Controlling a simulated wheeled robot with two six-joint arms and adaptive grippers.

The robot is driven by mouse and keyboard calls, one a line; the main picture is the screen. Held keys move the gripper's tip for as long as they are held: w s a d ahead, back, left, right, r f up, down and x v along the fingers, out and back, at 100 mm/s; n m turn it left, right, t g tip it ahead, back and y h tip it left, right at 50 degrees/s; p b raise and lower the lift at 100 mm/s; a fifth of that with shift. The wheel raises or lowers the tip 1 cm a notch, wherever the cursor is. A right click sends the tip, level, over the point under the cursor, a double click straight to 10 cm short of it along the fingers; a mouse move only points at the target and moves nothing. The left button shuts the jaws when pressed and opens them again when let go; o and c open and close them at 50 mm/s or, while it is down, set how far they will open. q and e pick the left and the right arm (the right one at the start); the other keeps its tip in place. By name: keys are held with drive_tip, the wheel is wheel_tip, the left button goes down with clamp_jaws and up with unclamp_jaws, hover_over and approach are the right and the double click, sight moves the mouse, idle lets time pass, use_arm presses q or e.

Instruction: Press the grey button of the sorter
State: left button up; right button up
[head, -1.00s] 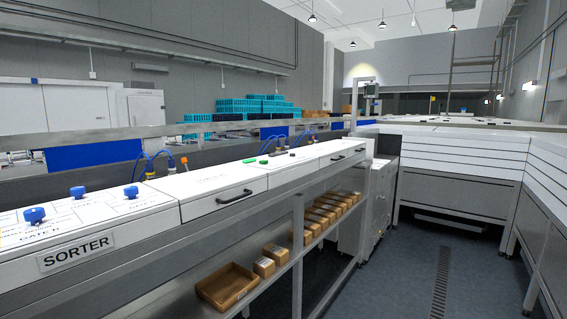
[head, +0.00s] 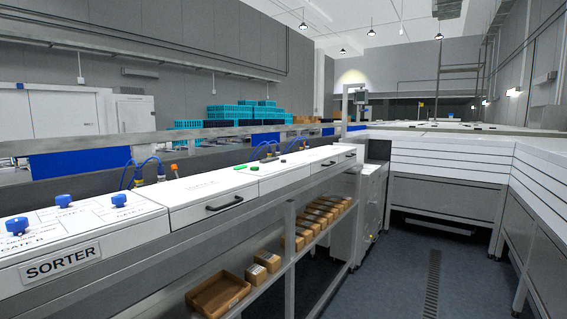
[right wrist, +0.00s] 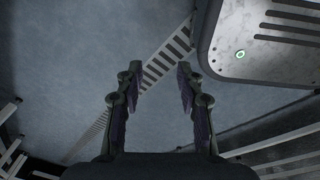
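The sorter is a long white-topped machine with a label reading SORTER (head: 63,262) at the lower left of the head view. Several blue knobs (head: 63,200) stand on its near panel. Farther along its top are small green buttons (head: 240,167) and some small dark parts. I cannot make out a grey button; it is too small or hidden. My right gripper (right wrist: 158,68) shows in the right wrist view, fingers apart and empty, above the floor. Neither gripper shows in the head view, and my left gripper is not seen.
A black-handled drawer (head: 224,202) is in the sorter's front. A shelf below holds an open brown box (head: 218,294) and several small cartons. White-topped benches (head: 445,186) stand ahead and right. The grey floor aisle (head: 400,280) with its drain grate is clear.

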clamp_jaws()
drive_tip(key=shift+d, duration=0.1)
idle(1.1)
